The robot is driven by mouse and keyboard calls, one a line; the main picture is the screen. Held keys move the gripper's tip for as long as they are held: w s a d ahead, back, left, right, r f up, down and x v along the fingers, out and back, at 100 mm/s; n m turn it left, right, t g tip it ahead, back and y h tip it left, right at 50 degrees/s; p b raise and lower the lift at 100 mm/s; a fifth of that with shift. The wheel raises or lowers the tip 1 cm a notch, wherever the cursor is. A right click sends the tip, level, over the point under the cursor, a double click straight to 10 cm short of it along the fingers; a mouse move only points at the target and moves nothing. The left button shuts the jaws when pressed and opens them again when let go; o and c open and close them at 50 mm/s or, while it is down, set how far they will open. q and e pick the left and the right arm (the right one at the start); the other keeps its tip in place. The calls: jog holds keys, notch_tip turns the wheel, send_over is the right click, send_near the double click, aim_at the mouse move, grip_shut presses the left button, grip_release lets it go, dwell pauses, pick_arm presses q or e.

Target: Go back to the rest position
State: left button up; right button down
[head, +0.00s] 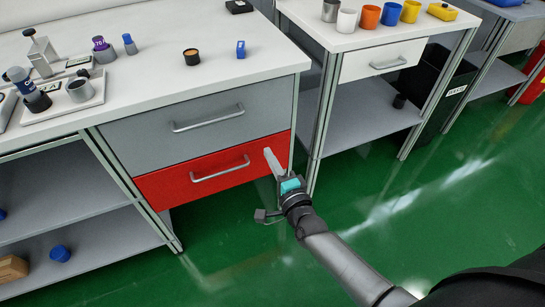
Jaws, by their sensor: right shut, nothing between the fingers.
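My right gripper (269,156) is in the middle of the head view, in front of the right end of the red drawer (215,172). Its fingers are shut and hold nothing. It is to the right of the drawer's handle and apart from it. Whether the fingertips touch the drawer front cannot be told. My right arm reaches in from the lower right. My left gripper is not in view.
The grey drawer (150,138) above the red one looks closed. The white worktop (180,85) holds small jars and a tray (60,108) with instruments. A second table (325,38) with colourful cups stands at the right. Green floor (420,220) is open at the right.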

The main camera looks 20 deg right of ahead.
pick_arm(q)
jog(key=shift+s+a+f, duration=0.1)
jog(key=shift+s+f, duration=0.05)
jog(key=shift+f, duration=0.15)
pick_arm(e)
jog(key=shift+s, duration=0.55)
